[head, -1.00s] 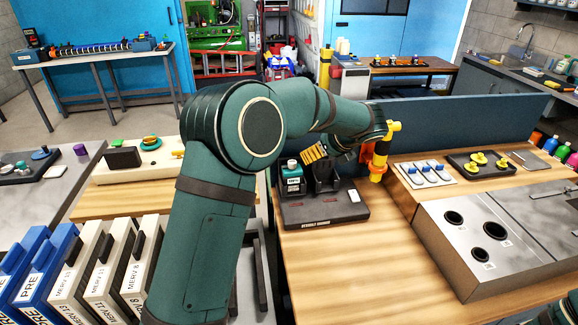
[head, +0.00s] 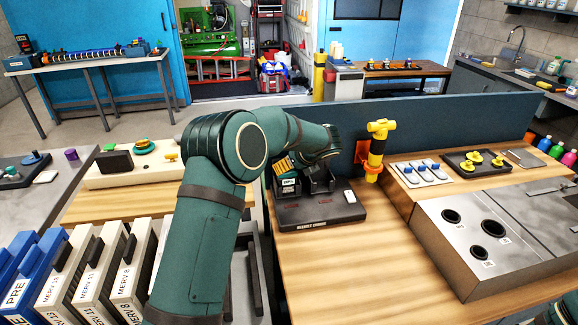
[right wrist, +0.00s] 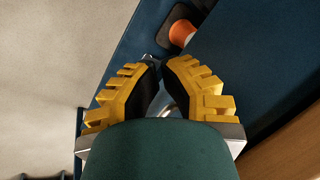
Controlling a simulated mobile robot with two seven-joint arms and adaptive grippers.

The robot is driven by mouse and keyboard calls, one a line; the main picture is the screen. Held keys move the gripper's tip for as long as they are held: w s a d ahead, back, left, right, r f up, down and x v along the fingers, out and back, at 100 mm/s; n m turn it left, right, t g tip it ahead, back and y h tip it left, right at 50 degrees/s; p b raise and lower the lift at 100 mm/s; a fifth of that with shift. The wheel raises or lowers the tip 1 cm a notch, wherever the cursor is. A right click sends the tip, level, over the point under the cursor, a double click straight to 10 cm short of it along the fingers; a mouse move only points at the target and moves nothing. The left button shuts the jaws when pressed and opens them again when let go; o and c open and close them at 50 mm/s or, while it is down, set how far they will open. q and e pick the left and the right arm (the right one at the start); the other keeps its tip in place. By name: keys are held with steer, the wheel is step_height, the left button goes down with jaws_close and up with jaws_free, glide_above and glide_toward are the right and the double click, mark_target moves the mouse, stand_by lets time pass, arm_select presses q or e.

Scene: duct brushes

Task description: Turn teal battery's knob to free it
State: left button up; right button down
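The teal battery (head: 288,189) sits upright in the black charger dock (head: 318,213) on the wooden bench. Only its labelled lower front shows in the head view. My left arm reaches over the dock, and its gripper (head: 283,168), with yellow fingers, is at the top of the battery. The fingers and forearm hide the knob, so I cannot tell whether they grip it. My right gripper (right wrist: 162,68) shows in the right wrist view with a narrow empty gap between its yellow, black-padded fingers. It is outside the head view.
A yellow tool (head: 377,145) stands in an orange holder right of the dock. A blue partition (head: 450,118) runs behind the bench. A steel box with holes (head: 480,222) stands at right. Bench space before the dock is clear. An orange object (right wrist: 181,33) lies beyond my right fingers.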

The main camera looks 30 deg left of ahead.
arm_select(q)
steer(key=shift+o, duration=0.2)
steer(key=shift+a+f, duration=0.1)
jaws_close()
steer(key=p, duration=0.2)
steer(key=shift+r+n+g+p, duration=0.2)
steer(key=shift+n+g+p, duration=0.2)
steer(key=shift+f+n+p, duration=0.2)
steer(key=shift+n+p, duration=0.2)
steer(key=shift+p, duration=0.05)
